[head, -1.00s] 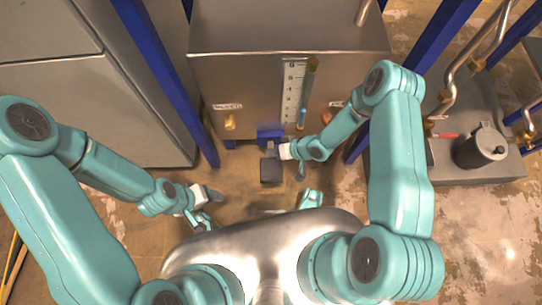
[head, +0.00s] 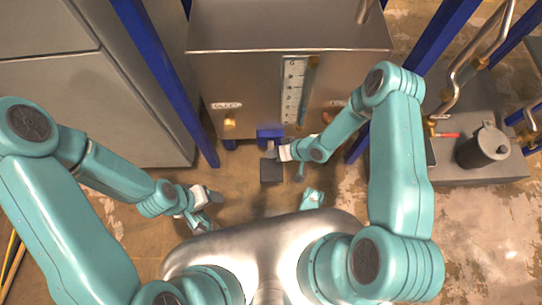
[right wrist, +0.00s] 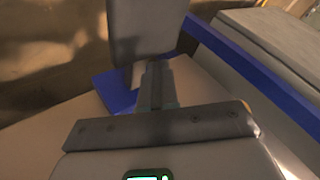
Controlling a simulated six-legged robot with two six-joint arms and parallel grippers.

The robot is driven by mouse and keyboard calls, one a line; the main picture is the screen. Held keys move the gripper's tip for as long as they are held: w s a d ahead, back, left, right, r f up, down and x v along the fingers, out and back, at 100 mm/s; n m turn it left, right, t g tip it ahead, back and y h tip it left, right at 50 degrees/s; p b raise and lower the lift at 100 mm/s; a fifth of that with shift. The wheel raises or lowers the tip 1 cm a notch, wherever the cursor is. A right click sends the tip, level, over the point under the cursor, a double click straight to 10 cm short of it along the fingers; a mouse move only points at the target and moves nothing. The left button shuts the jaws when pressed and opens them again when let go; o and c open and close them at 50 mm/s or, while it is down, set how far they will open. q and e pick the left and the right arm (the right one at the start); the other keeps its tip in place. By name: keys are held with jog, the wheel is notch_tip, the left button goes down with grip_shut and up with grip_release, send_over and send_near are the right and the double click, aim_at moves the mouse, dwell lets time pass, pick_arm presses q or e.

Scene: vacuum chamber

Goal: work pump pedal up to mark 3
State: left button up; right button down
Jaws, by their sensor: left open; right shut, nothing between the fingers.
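The pump pedal is a dark square plate (head: 271,170) in front of a blue bracket (head: 270,134) at the foot of the steel chamber. In the right wrist view the dark pedal plate (right wrist: 146,28) stands just beyond my fingers. My right gripper (head: 284,153) is shut and empty, close by the pedal's upper right edge; its fingertips (right wrist: 155,75) overlap the pedal's lower edge in view, and I cannot tell whether they touch. The white gauge (head: 293,90) with marks and a tube is on the chamber front; its level is too small to read surely. My left gripper (head: 212,206) is open and empty, left of the pedal.
The steel chamber (head: 235,75) stands between blue frame posts (head: 170,80). A grey cabinet (head: 60,100) is at the left. At the right are a dark cylinder (head: 483,147) on a grey base and bent pipes. The floor between my left gripper and the pedal is clear.

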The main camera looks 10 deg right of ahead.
jog(key=shift+s+f+b, duration=0.15)
jog(key=shift+f+b, duration=0.5)
jog(key=shift+f, duration=0.1)
jog(key=shift+s+f+b, duration=0.15)
jog(key=shift+f+b, duration=0.45)
jog(key=shift+f, duration=0.1)
dwell(0.8)
jog(key=shift+r, duration=0.1)
jog(key=shift+r+p, duration=1.3)
jog(key=shift+r, duration=0.35)
jog(key=shift+w+r, duration=0.2)
jog(key=shift+r, duration=0.05)
jog(key=r+p, duration=0.2)
jog(key=r, duration=0.1)
jog(key=r+p, duration=0.1)
jog(key=r, duration=0.1)
jog(key=shift+w+p, duration=0.3)
jog(key=shift+w, duration=0.05)
